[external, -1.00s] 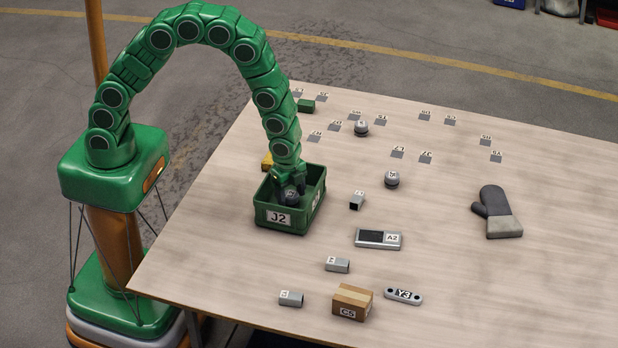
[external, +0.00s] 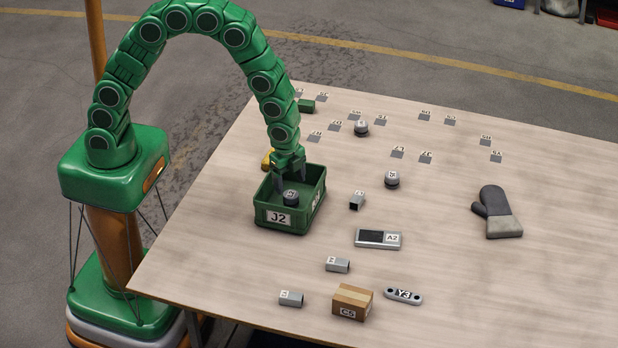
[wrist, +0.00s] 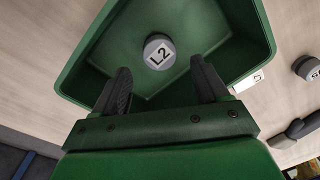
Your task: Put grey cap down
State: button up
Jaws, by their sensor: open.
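The grey cap (external: 291,196), marked L2, is inside the green crate (external: 318,206) labelled J2. In the wrist view the cap (wrist: 158,51) shows its labelled top, resting on the crate floor, with the crate rim (wrist: 262,40) around it. My gripper (external: 291,182) is open above the cap, at about the height of the crate's rim. In the wrist view the gripper fingers (wrist: 160,82) are spread wide on the near side of the cap, and nothing is between them.
Two similar round caps (external: 392,180) (external: 361,129) stand on the table right of the crate. A grey device (external: 377,239) marked A2, a cardboard box (external: 352,302), a glove (external: 500,212) and grey tube pieces (external: 337,265) lie around.

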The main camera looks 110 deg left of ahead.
aim_at(288, 195)
jog(key=s+d+r+n, duration=0.15)
jog(key=s+r, duration=0.25)
jog(key=r, duration=0.4)
jog(key=s+d+r+n, duration=0.1)
jog(key=s+d+r, duration=0.2)
jog(key=s+r, duration=0.35)
jog(key=s+d+r+n, duration=0.1)
jog(key=s+r, duration=0.3)
jog(key=s, duration=0.4)
jog(key=s+d+r+n+g, duration=0.1)
jog(key=s+d+r+n, duration=0.1)
jog(key=s+r, duration=0.3)
jog(key=s+d+r+n+g, duration=0.1)
jog(key=s+d+r, duration=0.2)
jog(key=s, duration=0.9)
jog(key=shift+s+d+r+h, duration=0.3)
jog(key=shift+s+d+r, duration=0.1)
jog(key=shift+r, duration=0.35)
jog(key=shift+o, duration=0.3)
